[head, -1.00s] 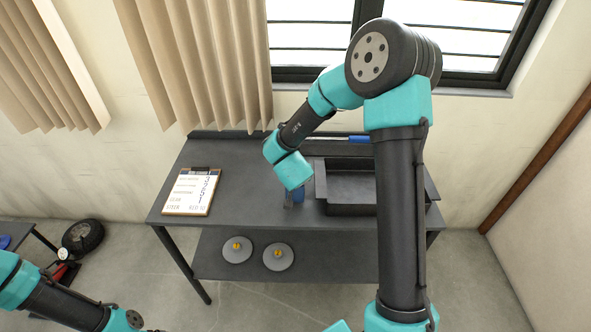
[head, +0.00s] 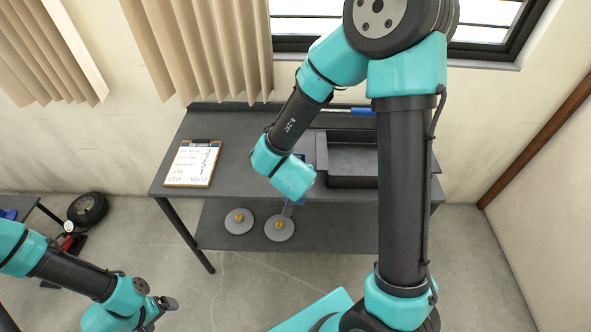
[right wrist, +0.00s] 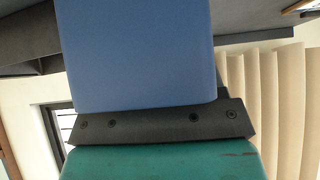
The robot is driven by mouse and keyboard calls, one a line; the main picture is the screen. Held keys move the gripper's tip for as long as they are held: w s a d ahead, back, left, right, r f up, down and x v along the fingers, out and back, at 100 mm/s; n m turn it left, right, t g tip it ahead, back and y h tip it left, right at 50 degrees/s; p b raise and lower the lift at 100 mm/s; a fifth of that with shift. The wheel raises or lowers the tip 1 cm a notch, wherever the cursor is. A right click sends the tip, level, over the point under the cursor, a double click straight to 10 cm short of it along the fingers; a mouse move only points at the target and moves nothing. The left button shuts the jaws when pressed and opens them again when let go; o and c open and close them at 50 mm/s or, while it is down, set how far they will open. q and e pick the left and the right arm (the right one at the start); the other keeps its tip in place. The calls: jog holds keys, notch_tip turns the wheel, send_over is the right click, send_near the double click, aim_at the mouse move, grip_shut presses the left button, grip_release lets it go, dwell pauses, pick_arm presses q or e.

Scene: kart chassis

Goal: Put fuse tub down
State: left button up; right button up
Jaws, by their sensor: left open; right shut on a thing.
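The blue fuse tub (right wrist: 138,55) fills the upper middle of the right wrist view. My left gripper (head: 168,303) is open and empty at the lower left, over the floor, away from the bench.
A black open tray (head: 352,182) stands on the bench's right half, partly behind my right arm. A clipboard (head: 192,164) lies at left. Bare bench top lies between them. Two grey discs (head: 239,222) with yellow centres rest on the lower shelf. A wheel (head: 88,208) is at far left.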

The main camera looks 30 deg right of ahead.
jog(key=w+a+r+n+y, duration=0.1)
jog(key=w+a, duration=0.5)
jog(key=a, duration=0.4)
jog(key=w+a+r+n+t+y, duration=0.1)
jog(key=w+a+r+n, duration=0.1)
jog(key=w+a, duration=0.5)
jog(key=a, duration=0.4)
jog(key=shift+w+a+r, duration=0.15)
jog(key=shift+w+r, duration=0.15)
